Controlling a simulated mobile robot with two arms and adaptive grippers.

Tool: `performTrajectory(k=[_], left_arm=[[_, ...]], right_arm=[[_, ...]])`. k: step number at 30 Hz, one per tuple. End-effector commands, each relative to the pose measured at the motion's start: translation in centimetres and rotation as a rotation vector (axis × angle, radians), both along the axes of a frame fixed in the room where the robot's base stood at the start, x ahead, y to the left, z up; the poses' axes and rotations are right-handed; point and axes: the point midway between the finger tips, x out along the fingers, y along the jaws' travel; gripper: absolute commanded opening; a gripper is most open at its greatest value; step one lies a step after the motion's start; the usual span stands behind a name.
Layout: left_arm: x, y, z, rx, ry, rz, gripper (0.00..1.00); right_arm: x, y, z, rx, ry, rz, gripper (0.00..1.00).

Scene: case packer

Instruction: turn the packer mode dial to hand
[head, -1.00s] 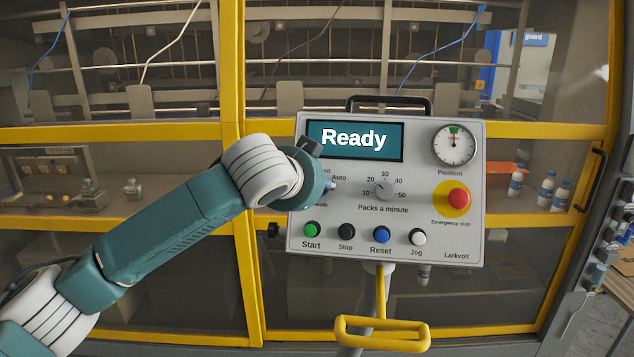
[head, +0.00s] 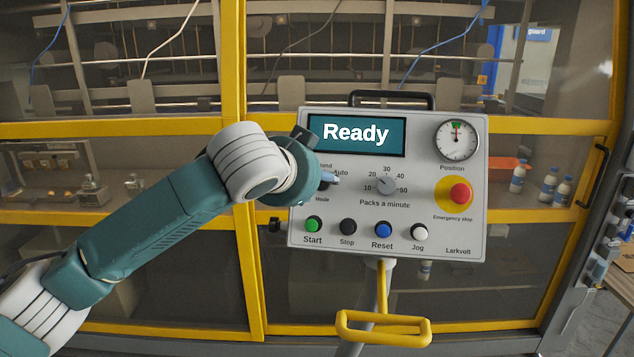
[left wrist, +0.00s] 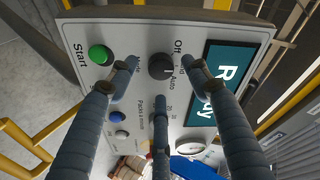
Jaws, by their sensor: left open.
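The mode dial is a dark round knob (left wrist: 160,66) on the grey control panel (head: 470,220). In the left wrist view, labels reading Off and Auto show beside it, with another label partly covered by a finger. Its pointer setting is hard to read. In the head view my left wrist hides the knob; Auto and Mode labels show beside it. My left gripper (left wrist: 150,86) is open, its fingers spread around the knob; I cannot tell whether any touches it. In the head view the left gripper (head: 327,179) shows only a fingertip. My right gripper is not in view.
The display (head: 356,135) reads Ready. The speed knob (head: 386,185), green Start button (head: 313,224) and red emergency stop (head: 460,194) are close by on the panel. A yellow bar handle (head: 383,330) hangs below. Yellow-framed machine doors stand behind.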

Motion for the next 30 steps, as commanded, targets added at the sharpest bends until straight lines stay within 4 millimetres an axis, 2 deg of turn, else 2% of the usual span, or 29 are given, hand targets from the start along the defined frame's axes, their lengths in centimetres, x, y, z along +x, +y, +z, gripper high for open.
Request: performTrajectory(k=[6, 12, 17, 26, 28, 30], left_arm=[[-4.1, 1.3, 2.3, 0.000, -0.002, -0.001, 0.49], [-6.5, 2.2, 3.5, 0.000, 0.002, 0.001, 0.49], [-7.2, 2.5, 3.9, 0.001, 0.003, 0.002, 0.49], [-7.3, 2.4, 3.8, 0.000, 0.004, 0.001, 0.49], [-7.3, 2.3, 3.0, -0.007, 0.015, -0.002, 0.49], [-7.5, 1.8, 1.3, -0.023, 0.039, -0.010, 0.49]], right_arm=[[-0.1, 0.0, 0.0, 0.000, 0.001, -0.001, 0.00], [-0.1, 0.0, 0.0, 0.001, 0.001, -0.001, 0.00], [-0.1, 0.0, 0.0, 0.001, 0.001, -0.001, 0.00], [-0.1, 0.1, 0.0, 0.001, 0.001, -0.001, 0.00], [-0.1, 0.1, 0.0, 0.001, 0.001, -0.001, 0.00], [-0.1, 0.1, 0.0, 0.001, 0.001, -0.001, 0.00]])
